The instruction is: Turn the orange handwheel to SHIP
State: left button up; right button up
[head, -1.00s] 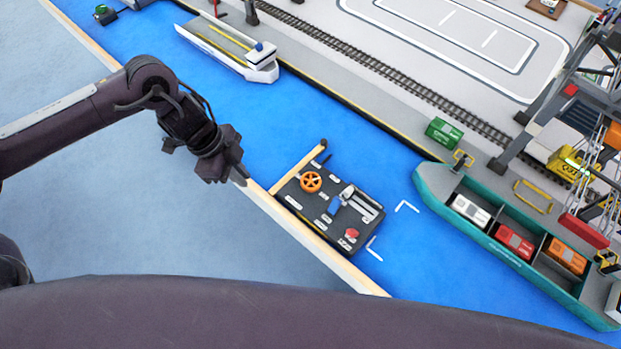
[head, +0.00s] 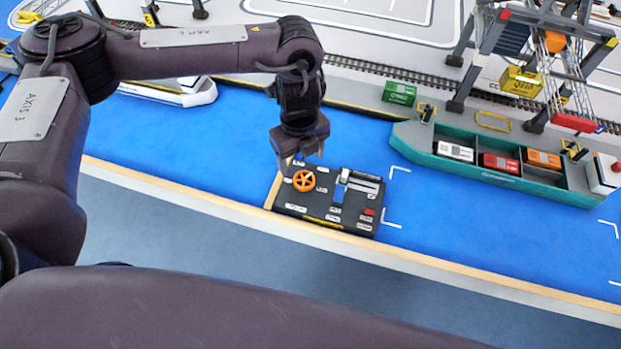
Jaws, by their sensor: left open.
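The orange handwheel (head: 304,181) lies on the upper left part of a black control panel (head: 318,212) at the table's near edge. White labels sit around the wheel, too small to read. My left gripper (head: 302,162) is open and points down just above and behind the wheel in the picture. Its fingertips look close to the wheel's far rim; I cannot tell whether they touch it. Nothing is between the fingers. My right gripper is not in view.
The panel also carries a blue lever (head: 340,190) and a red button (head: 369,211). A teal ship (head: 420,148) with containers floats to the right. A green container (head: 399,93) stands on the quay by the rails. Blue water right of the panel is clear.

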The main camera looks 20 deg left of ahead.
aim_at(304, 179)
pick_arm(q)
jog(key=shift+d+f, duration=0.1)
jog(key=shift+f, duration=0.2)
notch_tip(304, 179, down, 2)
jog(key=shift+w+d+f+p, duration=0.1)
jog(key=shift+w+f+p, duration=0.05)
jog(key=shift+f+p, duration=0.15)
notch_tip(304, 179, down, 4)
jog(key=shift+r+p, duration=0.2)
jog(key=shift+p, duration=0.1)
jog(key=shift+f, duration=0.55)
jog(key=c, duration=0.7)
jog(key=shift+c, duration=1.4)
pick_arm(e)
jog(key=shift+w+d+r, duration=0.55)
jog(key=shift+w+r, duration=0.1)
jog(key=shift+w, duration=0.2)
